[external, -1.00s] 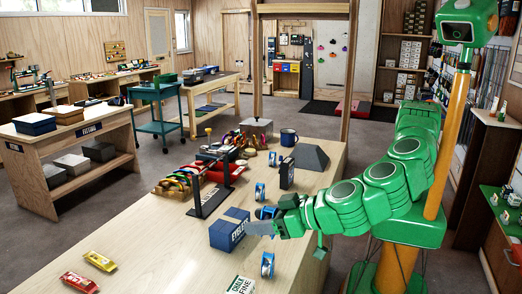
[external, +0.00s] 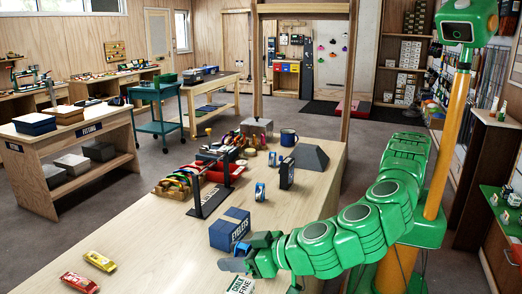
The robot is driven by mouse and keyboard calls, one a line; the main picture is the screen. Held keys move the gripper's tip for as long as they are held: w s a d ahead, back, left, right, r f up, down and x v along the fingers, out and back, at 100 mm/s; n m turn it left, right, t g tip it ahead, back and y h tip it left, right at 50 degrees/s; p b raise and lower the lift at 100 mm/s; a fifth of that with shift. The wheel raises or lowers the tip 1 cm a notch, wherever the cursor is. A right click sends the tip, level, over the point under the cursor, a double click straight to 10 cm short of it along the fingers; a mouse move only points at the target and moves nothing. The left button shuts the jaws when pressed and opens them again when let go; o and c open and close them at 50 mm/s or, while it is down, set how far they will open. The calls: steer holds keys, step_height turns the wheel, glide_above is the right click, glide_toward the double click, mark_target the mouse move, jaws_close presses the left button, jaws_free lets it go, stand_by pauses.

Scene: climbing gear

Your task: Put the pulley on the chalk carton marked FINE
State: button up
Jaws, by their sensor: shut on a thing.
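My gripper (external: 233,264) is at the front of the long wooden table, just above and behind the chalk carton. It is shut on a blue pulley (external: 242,248), which shows partly at the gripper's upper side. The white chalk carton marked FINE (external: 240,287) stands at the bottom edge of the view, and only its upper part shows. Another blue pulley (external: 260,191) stands farther back on the table, apart from the gripper.
A dark blue EYELETS box (external: 226,232) is close behind the gripper. A dark stand (external: 208,200) and a grey wedge block (external: 309,157) are farther back.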

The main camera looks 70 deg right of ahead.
mark_target(235, 283)
steer(key=shift+w+a+f, duration=0.1)
steer(key=shift+a+f, duration=0.1)
steer(key=shift+f, duration=0.05)
steer(key=shift+w+a+f, duration=0.15)
steer(key=shift+f, duration=1.7)
steer(key=shift+f, duration=0.1)
steer(key=o, duration=1.1)
steer(key=shift+c, duration=0.2)
steer(key=v, duration=1.2)
